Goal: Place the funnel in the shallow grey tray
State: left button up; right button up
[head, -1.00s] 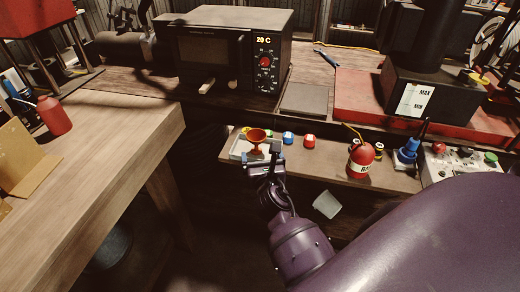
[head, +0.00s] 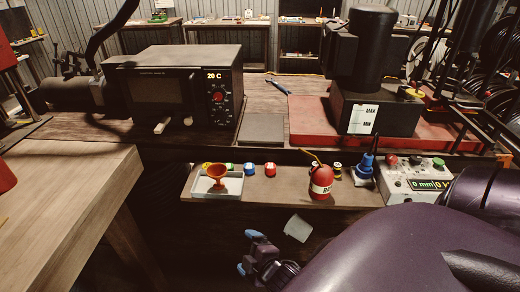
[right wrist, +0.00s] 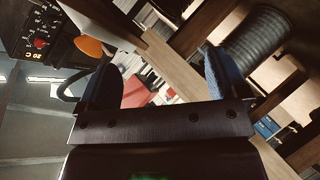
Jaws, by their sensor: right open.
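The orange funnel (head: 215,172) stands upright, wide mouth up, in the shallow grey tray (head: 236,191) at the left end of the low shelf. My right gripper (head: 246,251) is open and empty, below and to the right of the tray, in front of the shelf and clear of the funnel. In the right wrist view, the two blue-padded fingers of my right gripper (right wrist: 160,82) are spread apart with nothing gripped between them. An orange shape, likely the funnel (right wrist: 90,46), shows beyond the left finger there. My left gripper is not in view.
Right of the tray are small coloured caps (head: 250,169), a red oil can (head: 321,183), a blue bottle (head: 366,166) and a control box (head: 413,181). A wooden table (head: 70,190) stands left; an oven (head: 172,90) is behind.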

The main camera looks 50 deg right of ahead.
jog(key=s+a+f+m+g+y, duration=0.1)
jog(key=s+a+f+m+y, duration=0.1)
jog(key=s+m, duration=0.4)
jog(key=f+m, duration=0.1)
jog(key=m, duration=0.1)
jog(key=shift+m, duration=0.4)
jog(key=shift+s, duration=0.1)
jog(key=shift+c, duration=0.4)
